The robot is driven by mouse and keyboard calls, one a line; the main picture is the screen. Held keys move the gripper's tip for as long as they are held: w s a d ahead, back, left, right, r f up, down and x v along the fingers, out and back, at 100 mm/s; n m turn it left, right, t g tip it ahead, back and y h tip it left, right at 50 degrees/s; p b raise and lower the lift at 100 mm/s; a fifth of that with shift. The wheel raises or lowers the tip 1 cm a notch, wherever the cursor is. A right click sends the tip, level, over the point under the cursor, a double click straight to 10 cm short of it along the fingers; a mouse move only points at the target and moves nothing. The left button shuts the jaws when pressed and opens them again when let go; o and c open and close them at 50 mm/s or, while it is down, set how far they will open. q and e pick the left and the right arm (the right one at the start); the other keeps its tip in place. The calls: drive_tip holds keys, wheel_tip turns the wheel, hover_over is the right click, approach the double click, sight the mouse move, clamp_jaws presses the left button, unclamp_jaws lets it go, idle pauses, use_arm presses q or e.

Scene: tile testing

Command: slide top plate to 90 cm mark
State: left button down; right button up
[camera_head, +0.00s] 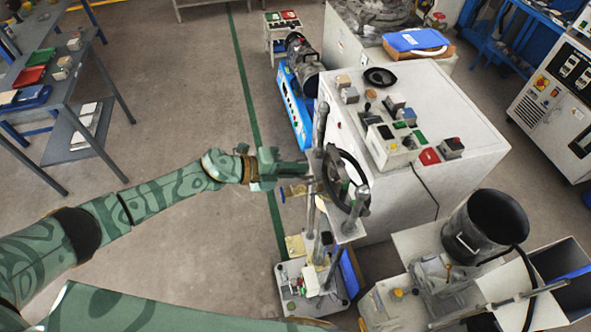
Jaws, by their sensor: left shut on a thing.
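A test stand with upright metal posts (321,122) rises in the middle of the view from a pale base (296,292). A round, dark-rimmed plate (357,163) sits high on the posts and appears to be the top plate. My left gripper (314,170) reaches in from the left and is shut on the near left edge of this plate. Its fingertips are partly lost among the posts. The plate's exact hold on the posts is unclear. No scale marks can be read. My right gripper does not show.
A white cabinet (466,118) with a control box (391,146) stands just right of the stand. A black bucket-like vessel (487,226) on a machine is at lower right. A blue motor unit (293,105) is behind. A grey table (60,75) is far left. The floor between is clear.

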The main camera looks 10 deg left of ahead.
use_arm(q)
drive_tip(key=shift+r+p, duration=0.4)
drive_tip(key=shift+r, duration=0.3)
drive_tip(key=c, duration=1.6)
unclamp_jaws()
drive_tip(key=shift+f, duration=0.15)
drive_tip(key=shift+o, duration=0.2)
drive_tip(key=p+v, duration=0.2)
drive_tip(key=v, duration=0.5)
